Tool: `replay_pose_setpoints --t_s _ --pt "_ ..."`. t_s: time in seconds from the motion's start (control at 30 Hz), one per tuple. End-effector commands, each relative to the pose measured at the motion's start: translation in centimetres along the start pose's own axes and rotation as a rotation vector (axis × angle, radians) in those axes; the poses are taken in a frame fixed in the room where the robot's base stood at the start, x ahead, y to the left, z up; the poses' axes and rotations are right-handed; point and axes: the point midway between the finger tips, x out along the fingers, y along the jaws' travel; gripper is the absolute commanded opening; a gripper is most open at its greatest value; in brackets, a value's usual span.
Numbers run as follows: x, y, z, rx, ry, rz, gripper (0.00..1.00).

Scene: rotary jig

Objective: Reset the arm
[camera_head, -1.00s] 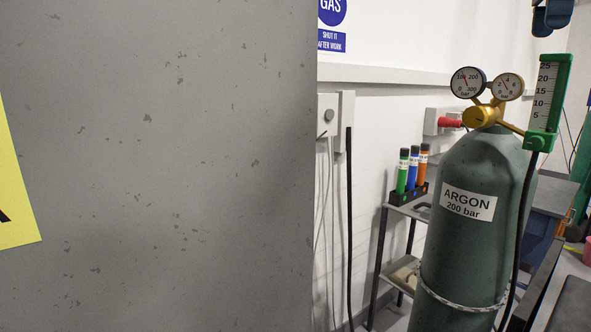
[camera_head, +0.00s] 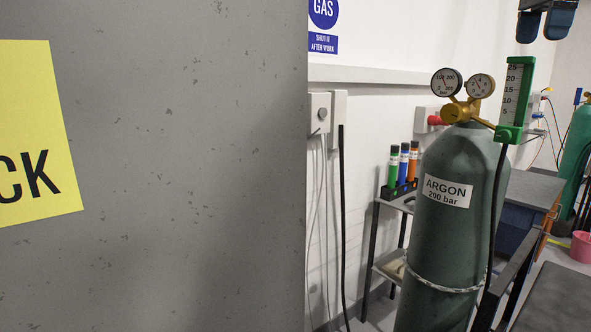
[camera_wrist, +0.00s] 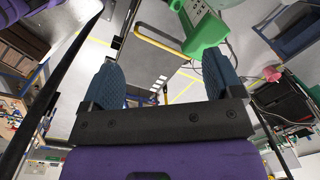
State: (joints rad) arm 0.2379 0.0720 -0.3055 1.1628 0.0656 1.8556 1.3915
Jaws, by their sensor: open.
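My gripper (camera_wrist: 161,62) shows in the wrist view with two blue textured fingers spread apart. Nothing is between them; the floor shows beyond. In the head view, two dark blue fingertips, which look like my gripper (camera_head: 545,28), hang at the top right edge, above and right of a green flowmeter (camera_head: 513,95). A green block, likely the same flowmeter (camera_wrist: 205,38), shows beyond the right finger in the wrist view. Most of my arm is out of view in the head view.
A large grey panel (camera_head: 190,120) with a yellow label (camera_head: 38,130) blocks the left half. A green argon cylinder (camera_head: 450,235) with two gauges stands at right, beside a small shelf (camera_head: 395,205). A pink bucket (camera_head: 581,247) stands at the far right.

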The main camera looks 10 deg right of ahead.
Motion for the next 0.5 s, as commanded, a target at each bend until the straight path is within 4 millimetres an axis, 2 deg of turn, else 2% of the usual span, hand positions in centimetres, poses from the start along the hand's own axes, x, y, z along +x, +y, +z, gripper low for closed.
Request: replay_pose_setpoints --t_s 0.27,0.5 --pt "2.9 4.0 2.9 -0.324 -0.022 -0.07 0.86" --pt "8.6 10.6 7.1 -0.793 -0.002 -0.176 0.86"
